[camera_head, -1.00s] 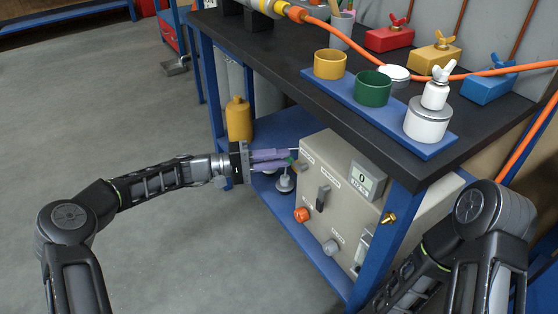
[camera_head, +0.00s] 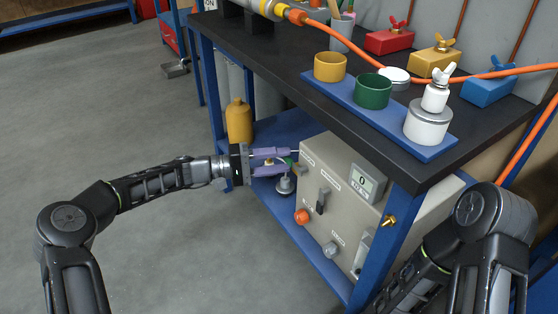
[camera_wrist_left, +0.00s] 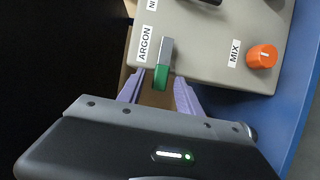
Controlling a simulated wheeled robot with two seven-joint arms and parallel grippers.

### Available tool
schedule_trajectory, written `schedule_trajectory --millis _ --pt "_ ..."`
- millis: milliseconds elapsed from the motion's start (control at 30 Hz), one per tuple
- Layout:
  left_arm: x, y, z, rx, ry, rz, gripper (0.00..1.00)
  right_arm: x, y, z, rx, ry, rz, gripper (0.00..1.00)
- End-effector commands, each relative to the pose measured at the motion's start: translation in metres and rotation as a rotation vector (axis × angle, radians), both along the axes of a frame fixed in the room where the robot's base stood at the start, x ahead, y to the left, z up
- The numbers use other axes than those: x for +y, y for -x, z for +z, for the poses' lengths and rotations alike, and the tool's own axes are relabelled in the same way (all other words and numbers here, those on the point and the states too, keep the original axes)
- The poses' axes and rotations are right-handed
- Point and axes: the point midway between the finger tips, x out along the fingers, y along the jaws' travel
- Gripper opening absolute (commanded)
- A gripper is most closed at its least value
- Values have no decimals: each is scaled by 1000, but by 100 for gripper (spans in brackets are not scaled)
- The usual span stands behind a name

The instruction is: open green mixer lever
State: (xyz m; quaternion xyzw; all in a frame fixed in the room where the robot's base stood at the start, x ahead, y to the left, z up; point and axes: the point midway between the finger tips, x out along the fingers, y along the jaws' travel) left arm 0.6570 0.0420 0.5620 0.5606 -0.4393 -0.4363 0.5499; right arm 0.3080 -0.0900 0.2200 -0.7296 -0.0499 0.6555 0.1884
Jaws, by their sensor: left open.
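The beige mixer box (camera_head: 340,225) stands on the lower shelf of the blue bench. In the left wrist view its green-tipped lever (camera_wrist_left: 162,72) sticks out beside the ARGON label (camera_wrist_left: 145,44). My left gripper (camera_head: 274,162) is at the box's left end, its purple fingers open. In the left wrist view the left gripper (camera_wrist_left: 158,93) has one finger on each side of the lever's green end. A gap shows around the lever, and I cannot tell whether either finger touches it. My right arm shows at the right edge of the head view, but its gripper does not.
An orange MIX knob (camera_wrist_left: 262,56) sits on the box. A dark lever (camera_head: 322,198) and a display reading 0 (camera_head: 367,183) are on its face. A yellow bottle (camera_head: 239,121) stands behind my left gripper. The black bench top (camera_head: 285,62) overhangs the shelf.

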Motion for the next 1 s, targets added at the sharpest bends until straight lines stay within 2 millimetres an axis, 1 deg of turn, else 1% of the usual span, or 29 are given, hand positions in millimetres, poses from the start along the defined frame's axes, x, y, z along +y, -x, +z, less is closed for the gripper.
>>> schedule_trajectory --millis 167,500,600,733,1000 --pt "11 2 1 0 0 2 42 0 1 5 2 0 1 54" --pt "63 14 2 1 -1 2 42 -1 3 22 8 -1 4 54" --pt "72 17 1 0 -1 1 42 -1 4 24 10 -2 5 54" --pt "76 18 0 0 0 0 42 -1 4 24 11 -2 5 54" --pt "76 18 0 0 0 0 42 -1 4 23 11 -2 5 54"
